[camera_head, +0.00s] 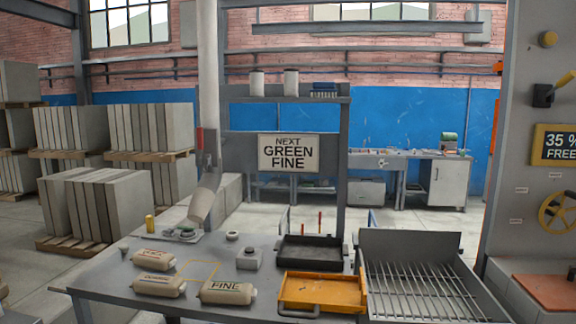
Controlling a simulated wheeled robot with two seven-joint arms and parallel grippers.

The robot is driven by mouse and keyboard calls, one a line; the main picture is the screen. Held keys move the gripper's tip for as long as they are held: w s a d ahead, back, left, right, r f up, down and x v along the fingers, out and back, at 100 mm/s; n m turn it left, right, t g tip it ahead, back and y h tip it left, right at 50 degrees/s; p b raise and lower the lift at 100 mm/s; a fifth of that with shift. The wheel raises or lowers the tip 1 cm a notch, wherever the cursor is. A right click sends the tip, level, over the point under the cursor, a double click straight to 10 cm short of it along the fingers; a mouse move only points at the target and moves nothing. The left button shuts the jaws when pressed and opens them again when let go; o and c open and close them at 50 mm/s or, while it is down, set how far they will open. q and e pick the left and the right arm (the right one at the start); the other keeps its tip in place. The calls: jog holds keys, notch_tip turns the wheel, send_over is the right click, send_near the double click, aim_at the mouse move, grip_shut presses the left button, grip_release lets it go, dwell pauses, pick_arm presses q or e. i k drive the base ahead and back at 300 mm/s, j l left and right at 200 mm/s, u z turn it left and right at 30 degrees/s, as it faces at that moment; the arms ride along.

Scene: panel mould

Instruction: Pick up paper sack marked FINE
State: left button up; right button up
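The paper sack marked FINE (227,292) lies on its side near the front edge of the grey worktable (105,282). It is cream coloured, and its dark lettering faces me. A second paper sack (159,285) lies just left of it, its label too small to read surely. A third sack (154,259) with a reddish label lies behind that one. Neither of my grippers shows in the head view.
An orange tray (283,305) stands close right of the FINE sack, with a black tray (310,267) behind. A metal bin with a rod grate (415,242) is farther right. A small grey container (249,260) stands behind the sack. A sign (289,153) reads NEXT GREEN FINE.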

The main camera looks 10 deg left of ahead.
aim_at(215, 293)
jog(key=i+j+u, duration=0.15)
jog(key=j, duration=0.25)
jog(key=i+j+u, duration=0.1)
jog(key=j, duration=0.35)
jog(key=i+j+u, duration=0.15)
jog(key=j, duration=0.25)
jog(key=i+j+u, duration=0.1)
jog(key=j, duration=0.3)
jog(key=i, duration=0.05)
